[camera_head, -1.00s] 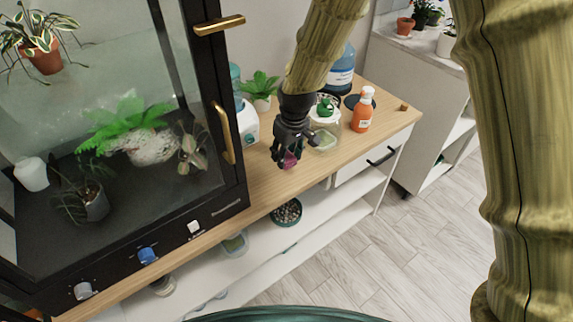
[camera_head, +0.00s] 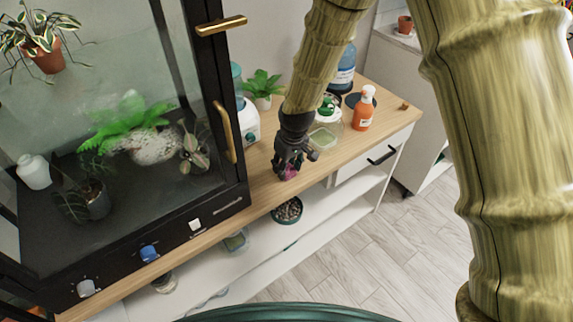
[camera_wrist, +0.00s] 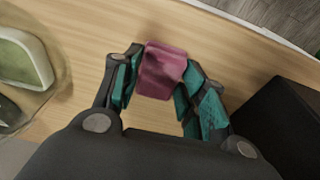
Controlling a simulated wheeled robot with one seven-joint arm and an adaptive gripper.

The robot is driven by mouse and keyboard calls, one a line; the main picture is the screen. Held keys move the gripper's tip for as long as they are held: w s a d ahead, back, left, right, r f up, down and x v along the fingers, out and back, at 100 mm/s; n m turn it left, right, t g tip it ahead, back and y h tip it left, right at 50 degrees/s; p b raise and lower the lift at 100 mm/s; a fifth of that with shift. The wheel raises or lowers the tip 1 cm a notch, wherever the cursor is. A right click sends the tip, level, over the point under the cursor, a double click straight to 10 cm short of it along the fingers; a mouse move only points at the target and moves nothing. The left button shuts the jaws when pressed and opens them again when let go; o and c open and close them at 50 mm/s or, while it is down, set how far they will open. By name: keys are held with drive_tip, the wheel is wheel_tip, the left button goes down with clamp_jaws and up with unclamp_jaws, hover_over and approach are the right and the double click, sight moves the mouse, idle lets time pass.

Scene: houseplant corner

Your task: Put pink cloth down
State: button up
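The pink cloth (camera_wrist: 162,70) is a small folded bundle between the two fingertips of my gripper (camera_wrist: 162,62) in the wrist view. A finger lies close against it on each side, so the gripper looks shut on it. In the head view my gripper (camera_head: 288,168) is low over the front part of the wooden counter (camera_head: 262,192), with a bit of the pink cloth (camera_head: 291,173) showing at its tips. The cloth is at or just above the wood; I cannot tell if it touches.
A black-framed glass plant cabinet (camera_head: 231,170) stands to the left of my gripper. A green-lidded jar (camera_head: 328,112), a clear container with green contents (camera_head: 323,140) and an orange bottle (camera_head: 363,108) stand to the right. The counter's front edge is close by.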

sight(291, 173)
drive_tip(key=o, duration=0.5)
drive_tip(key=shift+c, duration=0.2)
wheel_tip(291, 173, up, 12)
drive_tip(key=s+d+b, duration=0.1)
drive_tip(key=shift+s, duration=0.4)
idle(0.4)
